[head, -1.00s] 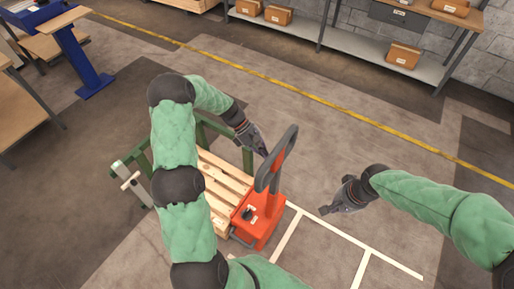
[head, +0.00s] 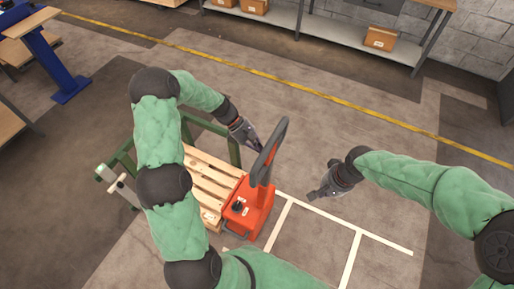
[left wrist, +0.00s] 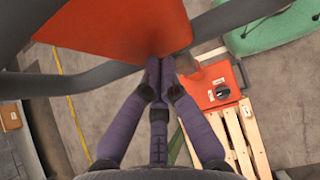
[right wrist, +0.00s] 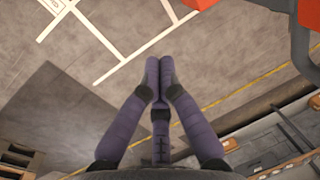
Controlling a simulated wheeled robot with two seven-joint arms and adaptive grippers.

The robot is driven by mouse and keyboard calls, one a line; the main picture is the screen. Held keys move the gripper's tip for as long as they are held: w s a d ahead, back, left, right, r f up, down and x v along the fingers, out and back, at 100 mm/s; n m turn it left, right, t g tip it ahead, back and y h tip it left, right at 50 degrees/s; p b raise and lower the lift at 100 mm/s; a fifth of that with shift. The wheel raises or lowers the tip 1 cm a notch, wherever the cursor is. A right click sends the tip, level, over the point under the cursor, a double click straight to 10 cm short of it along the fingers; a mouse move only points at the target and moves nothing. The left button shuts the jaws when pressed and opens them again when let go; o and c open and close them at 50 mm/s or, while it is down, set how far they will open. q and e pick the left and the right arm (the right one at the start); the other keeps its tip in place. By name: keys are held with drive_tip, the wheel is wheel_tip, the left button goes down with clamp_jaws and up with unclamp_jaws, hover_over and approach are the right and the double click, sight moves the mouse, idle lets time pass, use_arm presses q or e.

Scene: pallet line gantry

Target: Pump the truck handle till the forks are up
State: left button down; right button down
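The red pallet truck (head: 250,208) stands at the end of a wooden pallet (head: 205,180). Its handle (head: 267,158), a grey loop on a red lower part, stands up and leans slightly right. My left gripper (head: 256,148) is at the handle's left side, close to the loop. In the left wrist view its fingers (left wrist: 161,68) are together, with the handle's red and grey parts (left wrist: 115,25) just beyond; a grip on it does not show. My right gripper (head: 311,195) is shut and empty, right of the truck, over bare floor. The forks are hidden under the pallet.
A green frame (head: 222,130) stands around the pallet's far side. White floor lines (head: 350,258) run right of the truck. A shelf with cardboard boxes (head: 381,38) stands along the back wall. A blue stand (head: 60,70) is at the far left. The floor right is clear.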

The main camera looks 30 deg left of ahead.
drive_tip(key=c, duration=0.7)
unclamp_jaws()
drive_tip(key=shift+c, duration=0.2)
drive_tip(key=shift+r, duration=0.1)
